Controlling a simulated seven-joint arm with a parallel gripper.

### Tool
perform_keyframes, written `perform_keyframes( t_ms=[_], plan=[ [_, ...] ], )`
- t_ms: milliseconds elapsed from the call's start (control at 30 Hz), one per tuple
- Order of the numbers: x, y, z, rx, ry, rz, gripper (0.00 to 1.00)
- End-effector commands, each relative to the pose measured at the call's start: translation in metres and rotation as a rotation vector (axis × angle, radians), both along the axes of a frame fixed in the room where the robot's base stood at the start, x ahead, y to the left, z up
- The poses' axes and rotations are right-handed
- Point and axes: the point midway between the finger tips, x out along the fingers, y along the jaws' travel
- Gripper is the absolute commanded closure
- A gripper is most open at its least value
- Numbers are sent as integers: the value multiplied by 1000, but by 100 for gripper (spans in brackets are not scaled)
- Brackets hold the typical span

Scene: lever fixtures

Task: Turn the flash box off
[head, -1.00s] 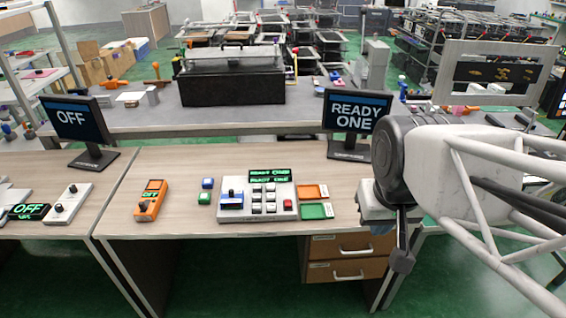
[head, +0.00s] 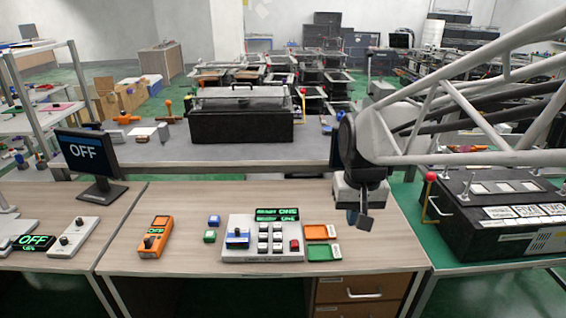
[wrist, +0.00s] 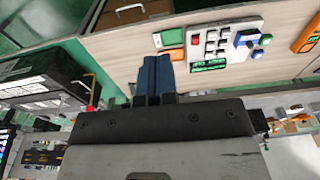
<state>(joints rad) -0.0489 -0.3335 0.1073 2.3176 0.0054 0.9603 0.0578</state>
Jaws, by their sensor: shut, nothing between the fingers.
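A pale grey control box (head: 232,250) stands on the wooden desk, with a green-lit display (head: 277,215) that reads READY ONE. It has a blue lever block (head: 237,238), several white keys and a red key. No label shows which device is the flash box. The box also shows in the wrist view (wrist: 225,28). My gripper (head: 360,220) hangs right of the box, apart from it and above the desk's right part. Its blue fingers (wrist: 157,75) are together and empty.
An orange handheld device (head: 153,240), small blue and green blocks and orange and green trays (head: 322,253) lie around the box. An OFF monitor (head: 85,152) and a white switch unit (head: 75,238) are left. A black machine (head: 500,220) stands right. The desk front is clear.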

Motion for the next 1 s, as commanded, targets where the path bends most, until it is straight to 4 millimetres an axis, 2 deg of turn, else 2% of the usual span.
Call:
perform_keyframes(
  t_ms=[533, 1000],
  plan=[
    [86, 23, -28, 4, 83, 5, 100],
    [155, 46, -66, 2, 154, 9, 100]
  ],
)
